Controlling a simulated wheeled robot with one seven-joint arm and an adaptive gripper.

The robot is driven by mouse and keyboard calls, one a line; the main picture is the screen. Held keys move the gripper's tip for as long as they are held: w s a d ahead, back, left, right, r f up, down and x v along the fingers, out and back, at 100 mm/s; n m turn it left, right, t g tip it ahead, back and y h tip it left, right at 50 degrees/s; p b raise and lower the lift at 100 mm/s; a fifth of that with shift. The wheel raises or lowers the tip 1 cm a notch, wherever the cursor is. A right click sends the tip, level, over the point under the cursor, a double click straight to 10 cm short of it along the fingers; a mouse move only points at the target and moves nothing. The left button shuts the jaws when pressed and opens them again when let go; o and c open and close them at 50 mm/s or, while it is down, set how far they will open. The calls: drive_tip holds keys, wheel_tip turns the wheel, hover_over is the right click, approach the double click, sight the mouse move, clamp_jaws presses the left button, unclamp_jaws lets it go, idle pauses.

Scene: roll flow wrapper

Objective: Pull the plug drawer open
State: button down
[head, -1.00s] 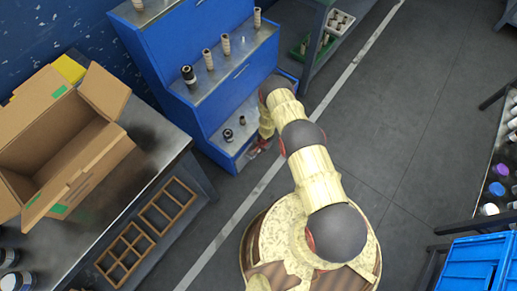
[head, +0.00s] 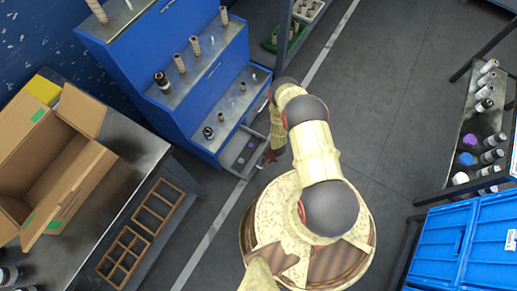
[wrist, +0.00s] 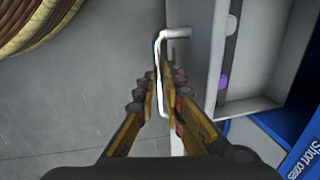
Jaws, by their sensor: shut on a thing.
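The plug drawer (head: 232,158) is a grey tray at the foot of the blue stepped cabinet (head: 182,98), and it stands partly pulled out. A purple plug and a pale one lie inside it; the wrist view also shows the drawer (wrist: 245,105) with them. Its handle (wrist: 160,62) is a pale metal bar on the drawer front. My gripper (wrist: 163,88) has its fingers on both sides of this bar and is shut on it. In the head view my gripper (head: 268,155) is small and partly hidden by my arm.
A workbench (head: 120,185) with an open cardboard box (head: 55,160) stands left. Blue crates (head: 480,240) and a shelf of spools (head: 480,130) stand right. The grey floor (head: 400,110) between is clear. A label reading "Short cores" (wrist: 305,160) is beside the drawer.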

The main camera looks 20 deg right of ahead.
drive_tip(key=shift+s+d, duration=0.55)
drive_tip(key=shift+s, duration=0.15)
drive_tip(key=shift+s+d, duration=0.5)
drive_tip(key=shift+s, duration=0.2)
drive_tip(key=c, duration=1.9)
unclamp_jaws()
drive_tip(key=r, duration=0.4)
drive_tip(key=s+d+r, duration=0.1)
drive_tip(key=r, duration=0.6)
drive_tip(key=shift+s+d+r, duration=0.15)
drive_tip(key=shift+s+r, duration=0.25)
